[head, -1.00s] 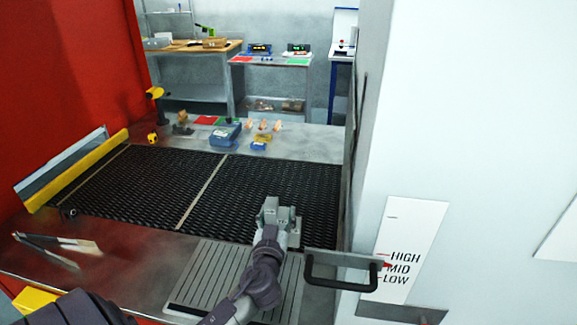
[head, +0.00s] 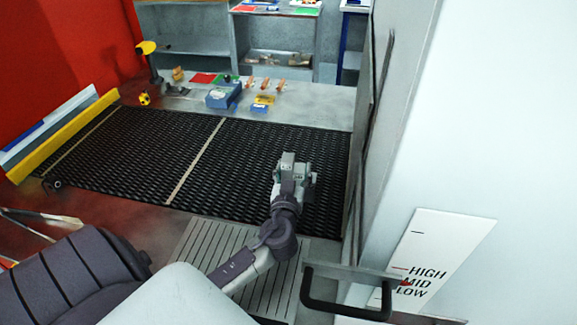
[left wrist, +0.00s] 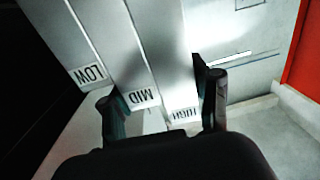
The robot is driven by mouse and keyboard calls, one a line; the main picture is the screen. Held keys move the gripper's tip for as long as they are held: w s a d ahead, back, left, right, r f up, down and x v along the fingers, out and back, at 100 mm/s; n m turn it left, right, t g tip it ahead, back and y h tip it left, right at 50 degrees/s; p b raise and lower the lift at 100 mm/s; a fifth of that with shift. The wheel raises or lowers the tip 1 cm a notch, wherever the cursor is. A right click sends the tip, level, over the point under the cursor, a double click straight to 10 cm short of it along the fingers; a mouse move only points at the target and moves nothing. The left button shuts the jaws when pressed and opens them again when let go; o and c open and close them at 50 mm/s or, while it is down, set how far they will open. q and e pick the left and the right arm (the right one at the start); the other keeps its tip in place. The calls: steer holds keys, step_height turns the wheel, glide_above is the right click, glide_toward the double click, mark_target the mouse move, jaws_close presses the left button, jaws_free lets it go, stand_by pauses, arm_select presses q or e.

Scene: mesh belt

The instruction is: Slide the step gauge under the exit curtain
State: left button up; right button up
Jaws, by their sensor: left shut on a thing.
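My left gripper (head: 293,165) is over the right part of the black mesh belt (head: 255,150), left of the grey exit curtain or panel (head: 362,150). In the left wrist view its fingers (left wrist: 161,105) are shut on the step gauge (left wrist: 135,45), a pale grey stepped block marked LOW, MID and HIGH. In the head view I cannot separate the gauge from the gripper. The gripper is apart from the curtain. Whether the gauge touches the belt is unclear. My right gripper is not in view.
A white housing (head: 490,130) stands at right with a HIGH/MID/LOW scale (head: 450,245) and a dark handle (head: 345,308); a red pointer is by MID. A slatted plate (head: 205,245) lies before the belt. A blue box (head: 222,96) and small parts lie behind it.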

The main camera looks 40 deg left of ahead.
arm_select(q)
steer(key=shift+w+d+f, duration=0.15)
steer(key=shift+d+f, duration=0.3)
steer(key=shift+w+d+f+b, duration=0.25)
steer(key=shift+d+f+b, duration=0.15)
steer(key=shift+f+b, duration=0.05)
steer(key=shift+w+d+r, duration=0.15)
steer(key=shift+d, duration=0.1)
steer(key=shift+w+d+p, duration=0.3)
steer(key=shift+d+p, duration=0.05)
steer(key=shift+d, duration=0.25)
steer(key=d, duration=0.1)
steer(key=w+d, duration=0.1)
steer(key=d, duration=0.1)
steer(key=w+d, duration=0.1)
steer(key=d, duration=0.1)
steer(key=shift+w+d+f, duration=0.2)
steer(key=shift+w+f, duration=0.05)
steer(key=shift+f, duration=0.05)
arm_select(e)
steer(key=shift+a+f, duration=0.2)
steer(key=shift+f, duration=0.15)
